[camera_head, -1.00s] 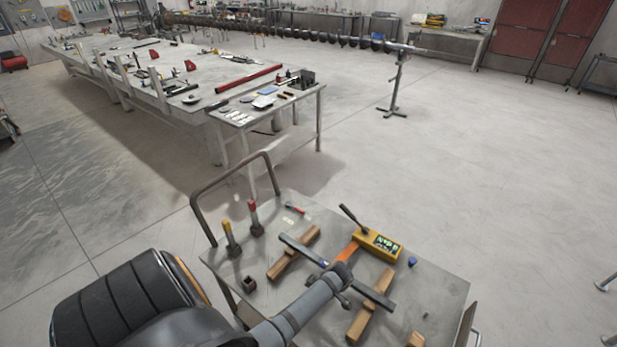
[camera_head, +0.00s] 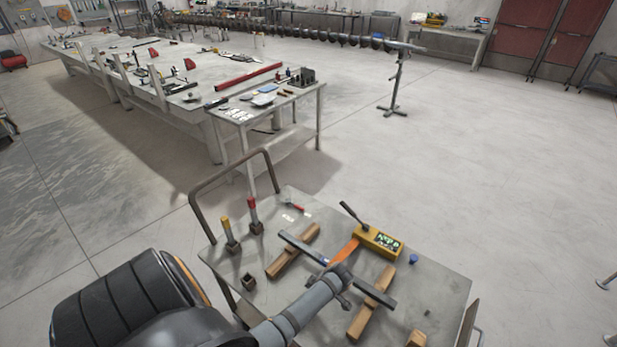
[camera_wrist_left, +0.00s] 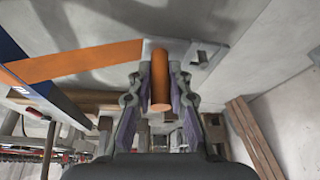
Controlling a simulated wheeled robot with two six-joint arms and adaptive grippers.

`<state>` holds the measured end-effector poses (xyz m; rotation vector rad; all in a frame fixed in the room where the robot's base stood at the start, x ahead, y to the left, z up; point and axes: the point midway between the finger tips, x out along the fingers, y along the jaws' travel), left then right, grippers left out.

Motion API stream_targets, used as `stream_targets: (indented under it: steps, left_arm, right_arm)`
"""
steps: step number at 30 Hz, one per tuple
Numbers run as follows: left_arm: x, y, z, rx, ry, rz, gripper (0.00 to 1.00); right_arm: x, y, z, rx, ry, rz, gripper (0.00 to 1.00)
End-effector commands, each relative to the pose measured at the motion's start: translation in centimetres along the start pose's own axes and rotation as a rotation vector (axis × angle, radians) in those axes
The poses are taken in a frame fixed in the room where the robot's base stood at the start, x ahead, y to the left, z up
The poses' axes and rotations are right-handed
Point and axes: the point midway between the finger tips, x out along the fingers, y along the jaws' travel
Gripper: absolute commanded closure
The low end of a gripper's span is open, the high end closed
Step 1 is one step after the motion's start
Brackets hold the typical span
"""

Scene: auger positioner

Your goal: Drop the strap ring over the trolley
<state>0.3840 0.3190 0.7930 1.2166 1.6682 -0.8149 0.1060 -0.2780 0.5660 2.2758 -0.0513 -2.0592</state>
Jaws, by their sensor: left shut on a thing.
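My left gripper (camera_head: 341,279) reaches over the trolley (camera_head: 435,290), a grey-topped cart with a bent tube handle. In the left wrist view its fingers (camera_wrist_left: 159,92) are shut on an orange rounded piece (camera_wrist_left: 160,75), which looks like part of the strap ring. An orange strap (camera_wrist_left: 70,62) runs off to the left there. In the head view the orange strap (camera_head: 346,250) stretches between my gripper and a yellow box (camera_head: 376,240) with a lit display. Whether the strap touches the trolley top is unclear. My right gripper is not in view.
A dark bar (camera_head: 300,247) lies across two wooden blocks (camera_head: 293,251) under my gripper. Red-topped (camera_head: 253,211) and yellow-topped (camera_head: 228,229) upright pieces stand at the trolley's left. A long workbench (camera_head: 180,75) is behind. The floor at right is mostly clear.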

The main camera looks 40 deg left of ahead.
Motion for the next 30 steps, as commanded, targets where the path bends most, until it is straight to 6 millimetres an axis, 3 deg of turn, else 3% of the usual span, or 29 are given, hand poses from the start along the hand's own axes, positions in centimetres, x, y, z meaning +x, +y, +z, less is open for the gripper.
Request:
stream_targets:
  steps: [25,26,30]
  left_arm:
    - [2.0,0.0,0.9,0.000,0.000,0.000,1.00]
    - [2.0,0.0,0.9,0.000,0.000,0.000,0.81]
    - [1.9,0.0,0.8,0.000,0.000,0.000,0.62]
  right_arm:
    - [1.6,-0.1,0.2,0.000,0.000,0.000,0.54]
    - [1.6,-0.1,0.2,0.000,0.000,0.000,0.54]
    - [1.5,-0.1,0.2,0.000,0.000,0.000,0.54]
